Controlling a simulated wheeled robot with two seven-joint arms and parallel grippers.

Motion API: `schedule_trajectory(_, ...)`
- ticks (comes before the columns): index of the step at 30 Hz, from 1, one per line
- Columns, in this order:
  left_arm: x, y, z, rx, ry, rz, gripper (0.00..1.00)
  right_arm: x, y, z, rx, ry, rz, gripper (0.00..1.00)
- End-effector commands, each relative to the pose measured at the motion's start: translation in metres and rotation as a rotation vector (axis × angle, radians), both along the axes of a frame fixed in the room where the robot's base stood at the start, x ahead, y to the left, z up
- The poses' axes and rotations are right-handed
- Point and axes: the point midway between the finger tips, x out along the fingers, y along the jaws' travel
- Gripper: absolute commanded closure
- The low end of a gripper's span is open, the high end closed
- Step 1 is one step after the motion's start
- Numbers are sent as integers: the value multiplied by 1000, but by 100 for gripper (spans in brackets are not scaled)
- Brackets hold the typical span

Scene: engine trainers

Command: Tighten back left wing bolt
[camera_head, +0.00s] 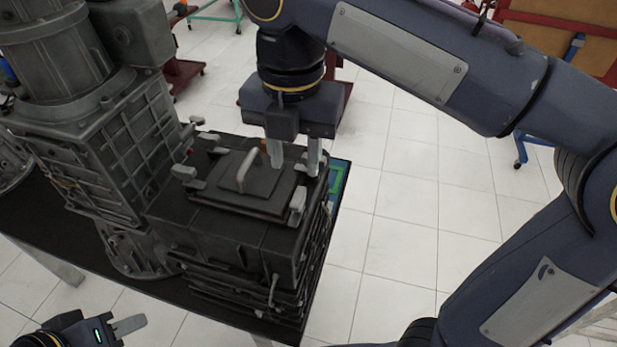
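A black box-shaped unit (225,238) with a lid and a grey handle (246,171) stands on the table. Grey wing bolts sit around the lid: one at the left (186,175), one at the front right (297,205), and one at the back left (207,137). My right gripper (294,160) points down over the back right of the lid, its two fingers apart. Whether a bolt lies between the fingers is hidden. My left gripper (130,325) is at the bottom left edge, away from the unit; its finger spacing is unclear.
A large grey engine block (115,140) stands close to the left of the unit. The dark table (45,215) ends just right of the unit, with a green-blue item (338,178) at its edge. Red and teal stands are behind on white tile.

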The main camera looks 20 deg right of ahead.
Motion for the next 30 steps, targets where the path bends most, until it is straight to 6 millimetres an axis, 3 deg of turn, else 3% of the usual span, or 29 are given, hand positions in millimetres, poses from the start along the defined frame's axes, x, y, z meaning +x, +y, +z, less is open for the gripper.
schedule_trajectory(13,0,0,-3,0,0,0,64,0,-1,-64,-1,2,-3,64)
schedule_trajectory(25,0,0,-3,0,0,0,64,0,-1,-75,2,0,-4,64)
schedule_trajectory(30,0,0,-3,0,0,0,64,0,-1,-75,1,0,-4,85)
